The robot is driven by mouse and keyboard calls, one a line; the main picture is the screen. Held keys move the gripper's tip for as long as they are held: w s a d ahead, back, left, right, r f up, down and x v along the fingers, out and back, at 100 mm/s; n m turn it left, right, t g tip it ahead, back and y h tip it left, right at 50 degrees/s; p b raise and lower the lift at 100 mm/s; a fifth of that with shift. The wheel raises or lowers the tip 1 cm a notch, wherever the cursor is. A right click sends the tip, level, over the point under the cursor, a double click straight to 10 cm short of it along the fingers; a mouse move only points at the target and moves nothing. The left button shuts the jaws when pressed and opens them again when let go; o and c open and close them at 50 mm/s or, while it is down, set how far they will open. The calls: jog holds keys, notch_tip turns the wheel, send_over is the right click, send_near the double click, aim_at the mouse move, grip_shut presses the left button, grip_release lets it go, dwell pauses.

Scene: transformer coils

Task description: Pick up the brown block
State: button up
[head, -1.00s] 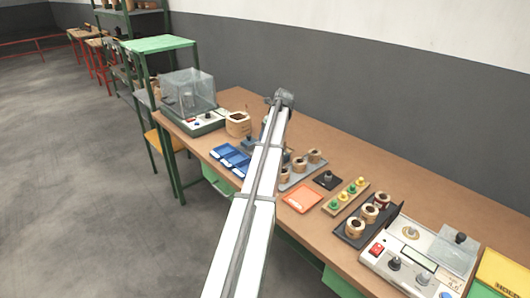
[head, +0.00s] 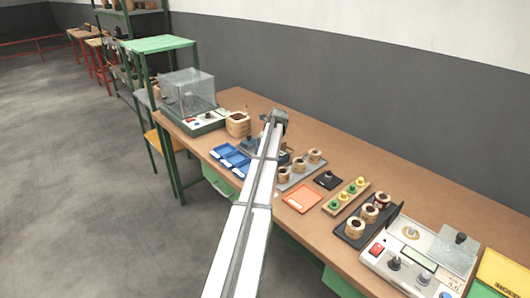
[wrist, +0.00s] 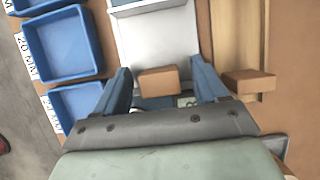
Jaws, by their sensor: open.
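A brown block (wrist: 158,82) shows in the wrist view between the two blue-grey fingers of my gripper (wrist: 161,70), over or on a pale grey surface. The fingers are open, with a visible gap on each side of the block. A second brown block (wrist: 250,82) lies to the right, outside the right finger, by a light wooden strip. In the head view my gripper (head: 276,118) is over the middle of the bench, and my arm hides what is under it. I cannot make out either block there.
Blue trays (head: 231,158) lie left of my arm, and they show in the wrist view (wrist: 66,47). A wooden coil (head: 237,123) and a clear-covered device (head: 190,100) stand further left.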

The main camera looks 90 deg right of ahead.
jog(key=shift+c, duration=0.2)
jog(key=c, duration=1.1)
